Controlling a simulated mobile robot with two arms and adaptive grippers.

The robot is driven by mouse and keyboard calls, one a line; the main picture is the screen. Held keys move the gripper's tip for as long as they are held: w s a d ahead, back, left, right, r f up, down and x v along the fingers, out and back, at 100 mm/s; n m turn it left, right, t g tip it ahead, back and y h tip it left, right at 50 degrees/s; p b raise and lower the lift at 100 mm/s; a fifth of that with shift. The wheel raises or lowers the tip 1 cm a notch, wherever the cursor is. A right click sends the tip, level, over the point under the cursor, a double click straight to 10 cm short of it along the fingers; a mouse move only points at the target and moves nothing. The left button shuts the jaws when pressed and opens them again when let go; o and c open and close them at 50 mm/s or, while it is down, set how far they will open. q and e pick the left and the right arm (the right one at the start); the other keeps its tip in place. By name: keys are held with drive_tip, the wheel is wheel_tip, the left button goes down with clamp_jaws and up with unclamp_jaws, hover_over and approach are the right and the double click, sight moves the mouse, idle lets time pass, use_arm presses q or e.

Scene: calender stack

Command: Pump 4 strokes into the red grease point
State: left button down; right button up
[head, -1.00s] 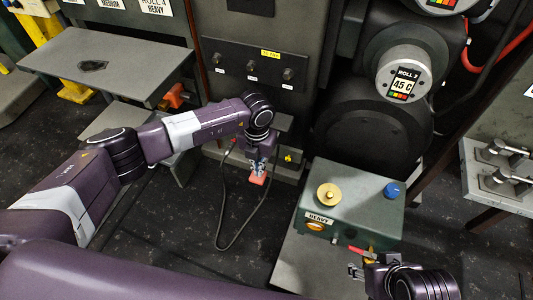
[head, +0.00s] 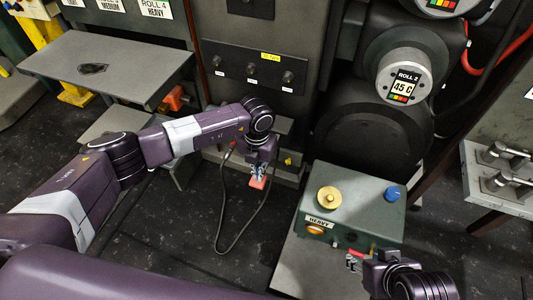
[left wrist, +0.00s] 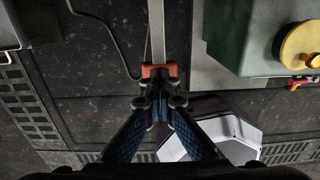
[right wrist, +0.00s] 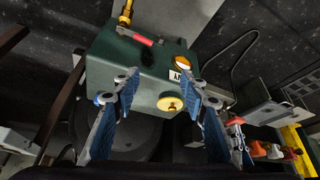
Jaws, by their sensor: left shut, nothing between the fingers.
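A red-orange block (head: 258,183) shows at the tips of my left gripper (head: 258,171). In the left wrist view it is the red end (left wrist: 160,70) of a grey bar, just beyond the shut, empty fingers (left wrist: 160,98). I cannot tell whether they touch it. A green box (head: 370,212) labelled HEAVY has a yellow knob (head: 329,197), a blue knob (head: 392,192) and a red-handled brass fitting (head: 360,251) on its near side. My right gripper (head: 354,263) is open and empty beside that fitting. I cannot identify a red grease point with certainty.
A black hose (head: 222,215) loops on the dark floor beside my left gripper. A grey panel with several knobs (head: 251,67) stands behind it. The roll marked ROLL 2 (head: 404,76) is behind the green box. A grey table (head: 110,65) is at far left.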

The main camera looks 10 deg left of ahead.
use_arm(q)
drive_tip(key=shift+r+p, duration=0.8)
drive_tip(key=shift+r, duration=0.35)
drive_tip(key=shift+r+p, duration=0.5)
drive_tip(key=shift+r, duration=0.05)
drive_tip(key=shift+r+p, duration=0.6)
drive_tip(key=shift+r, duration=0.15)
drive_tip(key=shift+r+p, duration=0.5)
drive_tip(key=shift+r, duration=0.15)
drive_tip(key=shift+r+p, duration=0.45)
drive_tip(key=shift+r, duration=0.15)
use_arm(e)
wheel_tip(320, 180, down, 12)
drive_tip(key=s+g, duration=0.2)
drive_tip(key=shift+s+d+f, duration=0.2)
drive_tip(key=shift+s+d, duration=0.1)
drive_tip(key=shift+f, duration=0.1)
use_arm(q)
wheel_tip(320, 180, up, 5)
drive_tip(key=p, duration=0.4)
use_arm(e)
drive_tip(key=s+f+g, duration=0.1)
drive_tip(key=s+f, duration=0.5)
drive_tip(key=f, duration=0.5)
drive_tip(key=shift+s+d+f, duration=0.15)
drive_tip(key=shift+s+d, duration=0.05)
drive_tip(key=shift+d, duration=0.2)
